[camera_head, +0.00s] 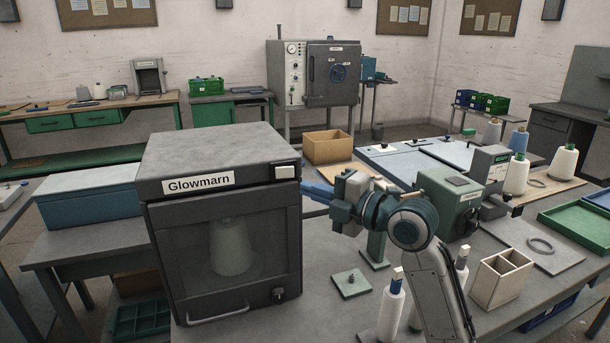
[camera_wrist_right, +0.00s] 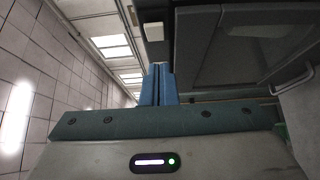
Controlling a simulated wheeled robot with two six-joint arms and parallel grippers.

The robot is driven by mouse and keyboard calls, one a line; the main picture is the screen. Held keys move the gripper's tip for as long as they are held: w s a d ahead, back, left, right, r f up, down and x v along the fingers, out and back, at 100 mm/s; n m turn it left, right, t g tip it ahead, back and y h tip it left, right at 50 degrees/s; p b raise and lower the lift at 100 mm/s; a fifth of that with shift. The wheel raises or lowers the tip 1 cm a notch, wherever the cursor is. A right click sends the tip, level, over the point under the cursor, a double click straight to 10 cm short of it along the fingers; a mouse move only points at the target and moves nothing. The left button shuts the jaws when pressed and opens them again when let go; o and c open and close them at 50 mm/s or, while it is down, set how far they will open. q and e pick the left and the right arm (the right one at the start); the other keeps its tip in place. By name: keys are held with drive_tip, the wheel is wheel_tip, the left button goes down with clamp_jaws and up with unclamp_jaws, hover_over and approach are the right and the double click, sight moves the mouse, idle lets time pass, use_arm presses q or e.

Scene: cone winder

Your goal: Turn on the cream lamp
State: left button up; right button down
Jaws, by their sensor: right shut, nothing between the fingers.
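A dark grey cabinet labelled "Glowmarn" (camera_head: 200,183) stands on the table. A small cream rectangular piece (camera_head: 285,172) sits at the right end of its top band; it also shows pale in the right wrist view (camera_wrist_right: 153,31). I cannot tell whether it is a lamp or a switch, and it shows no clear glow. Behind the dark window is a dim pale cone (camera_head: 231,247). A black knob (camera_head: 278,293) is at the lower right. My right gripper (camera_head: 308,190) is shut and empty, its blue fingertips (camera_wrist_right: 158,85) just right of the cabinet's front, below the cream piece. My left gripper is out of view.
A green winder (camera_head: 440,205) stands right of my right arm. A cardboard box (camera_head: 328,147) is behind the cabinet. A green square plate (camera_head: 351,283) lies on the table.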

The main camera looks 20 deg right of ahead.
sight(289, 175)
drive_tip(key=w, duration=0.2)
drive_tip(key=w+p, duration=0.1)
drive_tip(key=w, duration=0.1)
drive_tip(key=shift+w+a+r+p, duration=0.1)
drive_tip(key=shift+w+a+p, duration=0.1)
drive_tip(key=shift+p, duration=0.1)
drive_tip(key=shift+w+d, duration=0.15)
drive_tip(key=shift+w, duration=0.15)
